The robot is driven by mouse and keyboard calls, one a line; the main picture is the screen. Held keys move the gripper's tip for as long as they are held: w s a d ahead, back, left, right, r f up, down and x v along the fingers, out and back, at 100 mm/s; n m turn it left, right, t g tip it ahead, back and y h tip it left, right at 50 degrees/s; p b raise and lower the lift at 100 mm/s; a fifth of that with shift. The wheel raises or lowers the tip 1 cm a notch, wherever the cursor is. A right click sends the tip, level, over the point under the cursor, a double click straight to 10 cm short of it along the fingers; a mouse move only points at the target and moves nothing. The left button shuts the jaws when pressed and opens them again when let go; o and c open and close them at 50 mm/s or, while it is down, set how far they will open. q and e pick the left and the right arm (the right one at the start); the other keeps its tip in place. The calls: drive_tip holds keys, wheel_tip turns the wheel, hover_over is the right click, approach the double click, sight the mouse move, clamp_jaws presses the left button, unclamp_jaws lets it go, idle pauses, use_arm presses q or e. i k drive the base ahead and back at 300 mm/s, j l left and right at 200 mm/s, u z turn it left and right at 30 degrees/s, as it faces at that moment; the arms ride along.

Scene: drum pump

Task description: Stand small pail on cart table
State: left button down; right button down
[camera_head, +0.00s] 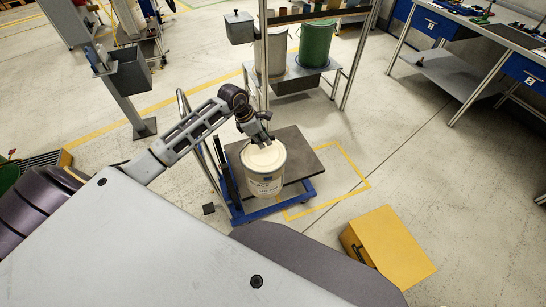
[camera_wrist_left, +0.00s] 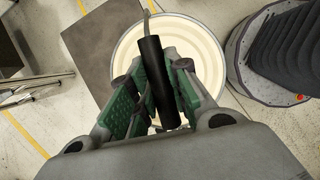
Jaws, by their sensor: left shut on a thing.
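The small pail (camera_head: 265,183) is white with a printed label and looks upright in the head view. My left gripper (camera_head: 261,141) is above its top. In the left wrist view my left gripper (camera_wrist_left: 165,90) is shut on the black grip of the pail's handle (camera_wrist_left: 157,75), between green finger pads. The pail's round cream rim (camera_wrist_left: 210,40) shows below the fingers. The cart table (camera_head: 308,158) is a dark plate on a blue frame with an upright push bar at its left. The pail overlaps the plate's near part; I cannot tell whether it touches.
A yellow box (camera_head: 388,247) stands on the floor right of the cart. Behind the cart, a rack holds a green drum (camera_head: 316,43). Workbenches (camera_head: 455,30) stand at the upper right. The floor between cart and benches is clear.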

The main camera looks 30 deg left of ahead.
sight(287, 152)
drive_tip(key=i, duration=0.95)
